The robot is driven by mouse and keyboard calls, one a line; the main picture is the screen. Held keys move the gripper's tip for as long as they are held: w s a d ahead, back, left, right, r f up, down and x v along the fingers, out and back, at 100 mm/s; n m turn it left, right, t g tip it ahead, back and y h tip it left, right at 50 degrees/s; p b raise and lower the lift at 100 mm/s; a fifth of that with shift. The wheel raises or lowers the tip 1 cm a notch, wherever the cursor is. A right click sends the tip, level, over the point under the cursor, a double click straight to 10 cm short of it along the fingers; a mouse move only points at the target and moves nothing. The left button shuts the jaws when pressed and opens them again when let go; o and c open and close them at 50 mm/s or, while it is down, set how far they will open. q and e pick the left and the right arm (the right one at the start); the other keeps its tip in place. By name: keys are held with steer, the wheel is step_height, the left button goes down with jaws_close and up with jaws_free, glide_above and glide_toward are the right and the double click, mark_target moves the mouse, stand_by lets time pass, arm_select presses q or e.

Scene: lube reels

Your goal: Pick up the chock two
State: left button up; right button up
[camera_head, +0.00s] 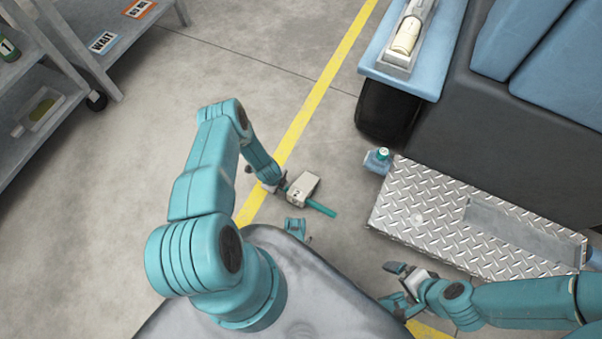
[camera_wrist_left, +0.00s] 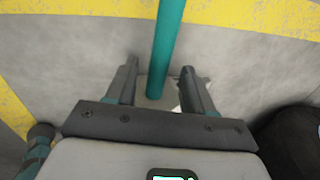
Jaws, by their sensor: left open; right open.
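The chock two (camera_head: 303,186) is a pale block marked with a 2, with a teal rod handle (camera_head: 322,208) reaching to the lower right. It lies on the concrete floor just right of the yellow line. My left gripper (camera_head: 268,182) is at the chock's left side in the head view. In the left wrist view the open left gripper (camera_wrist_left: 160,68) has the teal handle (camera_wrist_left: 167,35) running between its fingers, without a visible grip. The chock's body is mostly hidden there behind the gripper. My right gripper (camera_head: 396,284) is open and empty, low at the right.
A diamond-plate step (camera_head: 408,207) lies at the right beside a dark vehicle body. A black wheel (camera_head: 387,112) is above. A grey shelf cart (camera_head: 75,45) stands upper left. Floor on the left is clear.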

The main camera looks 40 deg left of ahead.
arm_select(q)
steer(key=f, duration=0.2)
steer(key=f+b, duration=0.1)
steer(key=shift+w+a+f, duration=0.1)
steer(key=shift+w+f, duration=0.1)
steer(key=shift+w, duration=0.05)
jaws_close()
steer(key=shift+r, duration=0.1)
